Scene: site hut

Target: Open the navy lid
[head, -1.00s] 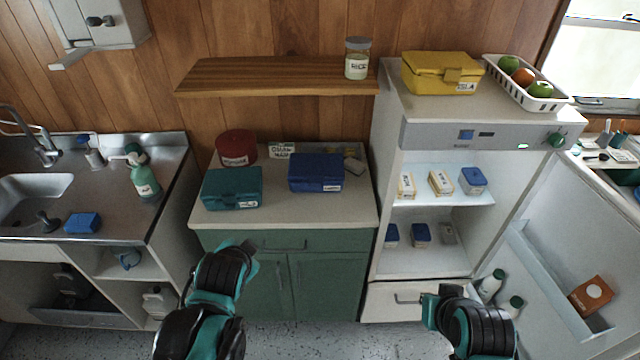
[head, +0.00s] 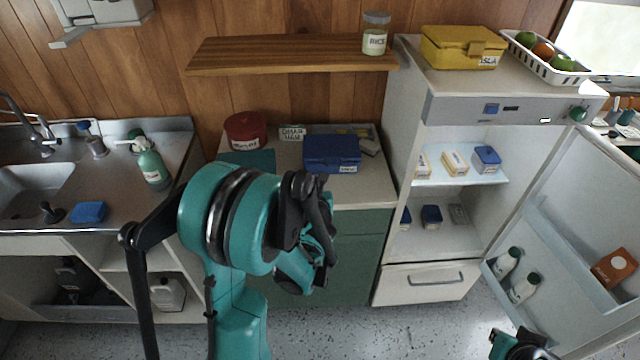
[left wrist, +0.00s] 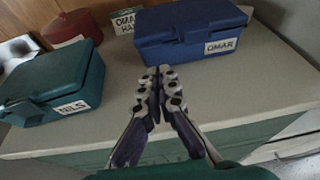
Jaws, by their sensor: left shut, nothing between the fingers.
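The navy box with its navy lid (head: 332,147) stands on the counter against the back. Its lid is closed, and a white label sits on its front. In the left wrist view the navy lid (left wrist: 190,22) is ahead, and the label reads OMAR. My left gripper (head: 316,190) is in front of the counter. In the left wrist view its fingers (left wrist: 159,76) are together, empty and apart from the box, pointing toward its front. My right gripper (head: 518,346) shows only in part at the bottom right, and its fingers are not clear.
A teal box (left wrist: 60,82) labelled NILS stands left of the navy box, mostly hidden by my arm in the head view. A red round tin (head: 245,130) is behind it. A wooden shelf (head: 290,54) hangs above. The open fridge (head: 405,110) stands right. Counter (left wrist: 235,95) before the navy box is clear.

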